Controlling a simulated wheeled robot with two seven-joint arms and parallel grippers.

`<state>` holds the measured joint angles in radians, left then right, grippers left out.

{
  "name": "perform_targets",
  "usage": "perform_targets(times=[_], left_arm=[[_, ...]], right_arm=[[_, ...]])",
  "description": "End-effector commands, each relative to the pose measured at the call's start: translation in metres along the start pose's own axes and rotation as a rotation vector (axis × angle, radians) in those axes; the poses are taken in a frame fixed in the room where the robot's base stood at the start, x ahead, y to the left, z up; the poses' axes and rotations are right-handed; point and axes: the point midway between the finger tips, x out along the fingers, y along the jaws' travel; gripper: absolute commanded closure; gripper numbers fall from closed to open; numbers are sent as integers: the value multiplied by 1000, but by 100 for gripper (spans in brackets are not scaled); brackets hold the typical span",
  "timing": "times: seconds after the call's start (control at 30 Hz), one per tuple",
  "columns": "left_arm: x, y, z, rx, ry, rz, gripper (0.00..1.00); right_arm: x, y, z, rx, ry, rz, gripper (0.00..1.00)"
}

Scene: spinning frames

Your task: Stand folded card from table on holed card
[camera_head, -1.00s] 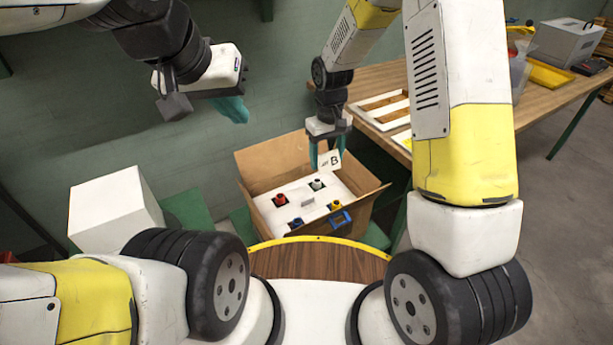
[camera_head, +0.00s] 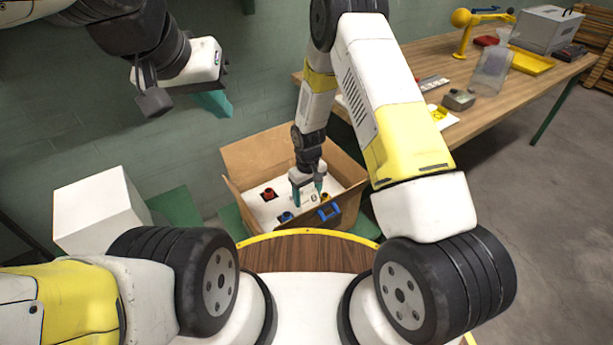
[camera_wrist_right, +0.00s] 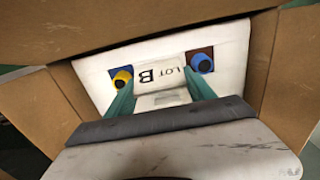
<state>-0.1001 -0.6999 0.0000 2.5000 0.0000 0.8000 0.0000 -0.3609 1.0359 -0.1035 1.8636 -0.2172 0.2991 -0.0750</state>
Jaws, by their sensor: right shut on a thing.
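The folded card (camera_wrist_right: 158,76) is white and marked "LOT B". In the right wrist view it is between the teal fingers of my right gripper (camera_wrist_right: 150,92), which is shut on it. The head view shows my right gripper (camera_head: 308,194) pointing down inside the cardboard box, with the card mostly hidden. The white holed card (camera_wrist_right: 228,42) lies in the box; coloured spools sit in its square holes. I cannot tell whether the folded card touches it. My left gripper (camera_head: 212,103) hangs at upper left, away from the box; its finger gap is unclear.
The cardboard box (camera_head: 262,155) has open flaps around my right gripper. A blue spool (camera_wrist_right: 202,63) and a yellow spool (camera_wrist_right: 122,77) flank the folded card. A white block (camera_head: 97,210) stands left. A wooden table (camera_head: 470,100) with several items is at right.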

Motion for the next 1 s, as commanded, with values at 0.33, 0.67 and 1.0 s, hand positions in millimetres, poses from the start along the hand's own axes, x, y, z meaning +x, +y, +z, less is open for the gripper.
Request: perform_targets(times=[0.33,0.67,1.0], left_arm=[[0,0,0,0,0,0,100],[0,0,0,0,0,0,100],[0,0,0,0,0,0,100]], right_arm=[[38,0,0,1,-1,0,74],[42,0,0,1,1,0,74],[43,0,0,1,1,0,16]])
